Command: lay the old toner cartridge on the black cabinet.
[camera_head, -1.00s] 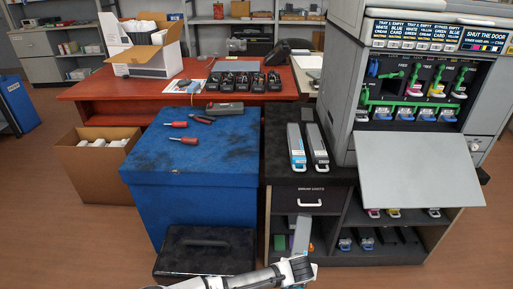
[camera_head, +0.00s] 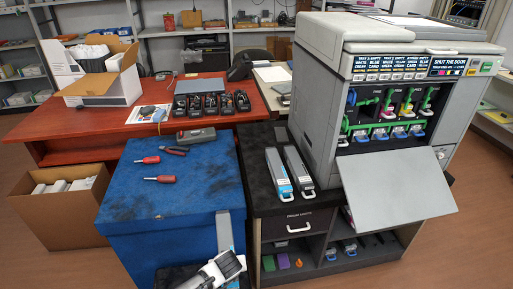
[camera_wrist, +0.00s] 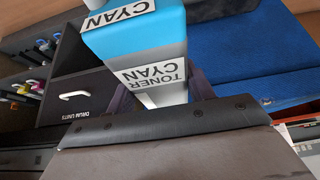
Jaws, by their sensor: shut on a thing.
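The black cabinet has a "DRUM UNITS" drawer (camera_head: 290,222). Two other cartridges lie side by side on its top: a cyan-labelled one (camera_head: 277,172) and a grey one (camera_head: 297,167).
The printer (camera_head: 350,65) stands on the right of the black cabinet, its grey door (camera_head: 395,185) hanging open over the front. The blue cabinet (camera_head: 170,215) carries screwdrivers (camera_head: 160,179) and pliers (camera_head: 174,150). Bare black top remains left of the two cartridges.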

